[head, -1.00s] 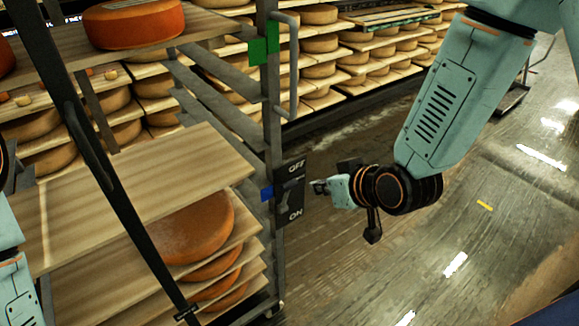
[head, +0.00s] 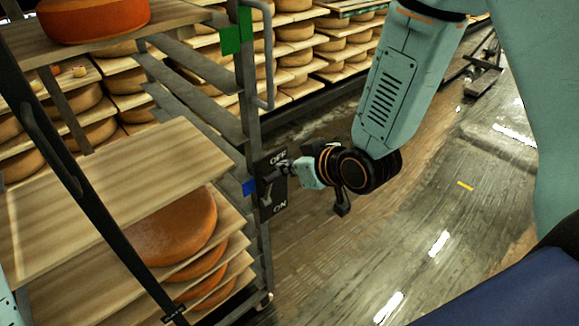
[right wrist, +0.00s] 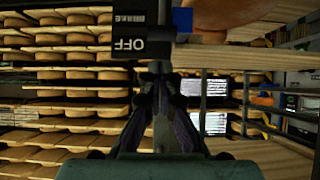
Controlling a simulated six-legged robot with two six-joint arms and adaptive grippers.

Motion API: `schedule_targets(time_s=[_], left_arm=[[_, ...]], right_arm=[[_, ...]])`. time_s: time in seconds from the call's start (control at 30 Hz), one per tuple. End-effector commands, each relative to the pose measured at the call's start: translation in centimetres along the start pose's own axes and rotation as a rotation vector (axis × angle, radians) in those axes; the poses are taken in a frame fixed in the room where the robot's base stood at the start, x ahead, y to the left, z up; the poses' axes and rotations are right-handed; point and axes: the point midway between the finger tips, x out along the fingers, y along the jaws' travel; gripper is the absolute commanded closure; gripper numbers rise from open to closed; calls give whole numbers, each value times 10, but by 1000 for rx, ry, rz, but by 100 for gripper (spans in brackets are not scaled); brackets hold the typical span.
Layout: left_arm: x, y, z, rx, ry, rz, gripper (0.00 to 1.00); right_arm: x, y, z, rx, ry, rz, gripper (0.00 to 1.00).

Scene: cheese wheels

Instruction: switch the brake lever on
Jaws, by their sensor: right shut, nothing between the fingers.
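The brake switch is a black plate marked OFF at the top and ON at the bottom (head: 279,196), fixed to the rack's front post. Its grey lever (head: 267,181) shows at the plate's left side; its exact position is hard to tell. My right gripper (head: 280,169) is shut and empty, with its tips at the upper half of the plate, just below OFF. Whether they touch the lever is unclear. In the right wrist view the plate (right wrist: 118,45) appears upside down, just beyond the shut fingertips (right wrist: 158,72).
The rack's wooden boards (head: 110,185) hold orange cheese wheels (head: 172,228) close left of the switch. A dark slanted bar (head: 95,190) crosses the left side. Shelves of cheese (head: 295,50) stand behind. The wet floor (head: 400,240) to the right is open.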

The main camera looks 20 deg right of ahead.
Motion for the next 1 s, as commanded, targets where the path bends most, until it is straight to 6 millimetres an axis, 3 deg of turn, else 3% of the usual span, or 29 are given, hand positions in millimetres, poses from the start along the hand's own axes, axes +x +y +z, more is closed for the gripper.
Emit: schedule_targets(time_s=[0.2, 0.4, 1.0], left_arm=[[8, 0, 0, 0, 0, 0, 100], [12, 0, 0, 0, 0, 0, 100], [13, 0, 0, 0, 0, 0, 100]], right_arm=[[43, 1, 1, -3, 0, 0, 100], [65, 1, 0, 0, 0, 0, 100], [71, 2, -1, 2, 3, 1, 100]])
